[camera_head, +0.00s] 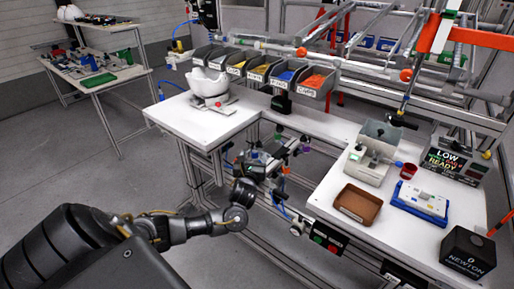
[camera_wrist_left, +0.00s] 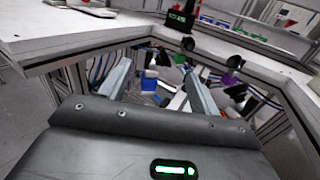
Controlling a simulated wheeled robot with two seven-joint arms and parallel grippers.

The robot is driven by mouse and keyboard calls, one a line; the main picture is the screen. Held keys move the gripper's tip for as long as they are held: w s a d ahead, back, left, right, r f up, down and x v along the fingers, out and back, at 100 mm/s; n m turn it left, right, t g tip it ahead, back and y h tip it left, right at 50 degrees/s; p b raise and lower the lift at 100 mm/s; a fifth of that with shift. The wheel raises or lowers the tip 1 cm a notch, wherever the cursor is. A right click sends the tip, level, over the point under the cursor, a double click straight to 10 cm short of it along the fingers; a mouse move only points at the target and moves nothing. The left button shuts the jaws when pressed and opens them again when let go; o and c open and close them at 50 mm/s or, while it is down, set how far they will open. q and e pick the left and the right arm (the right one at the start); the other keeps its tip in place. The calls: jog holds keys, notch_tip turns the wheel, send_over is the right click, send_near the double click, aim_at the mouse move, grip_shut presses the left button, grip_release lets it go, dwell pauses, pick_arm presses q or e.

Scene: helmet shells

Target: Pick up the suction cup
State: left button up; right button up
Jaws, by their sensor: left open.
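A dark flat tool (camera_head: 402,121) hangs at the lower end of a thin vertical rod over the right workbench. It may be the suction cup, but it is too small to be sure. My left gripper (camera_head: 265,162) is low in the gap between the two white worktops, far to the left of that tool. In the left wrist view its two grey fingers (camera_wrist_left: 160,85) stand apart with nothing between them. My right gripper is in neither view.
A white helmet shell (camera_head: 208,82) sits on the left worktop (camera_head: 190,118), beside several labelled bins (camera_head: 287,76). The right bench holds a brown tray (camera_head: 358,204), a grey box (camera_head: 366,163), a blue tray (camera_head: 420,203) and a black cube (camera_head: 468,252). Bench edges flank my left gripper.

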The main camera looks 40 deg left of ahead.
aim_at(257, 145)
pick_arm(q)
jog(key=x, duration=0.2)
jog(key=shift+w+a+f, duration=0.15)
jog(key=shift+w, duration=0.25)
jog(key=shift+w+a, duration=0.1)
jog(key=x, duration=0.5)
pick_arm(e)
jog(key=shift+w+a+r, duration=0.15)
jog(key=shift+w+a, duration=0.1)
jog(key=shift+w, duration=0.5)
pick_arm(q)
jog(key=shift+c, duration=0.4)
jog(key=c, duration=0.9)
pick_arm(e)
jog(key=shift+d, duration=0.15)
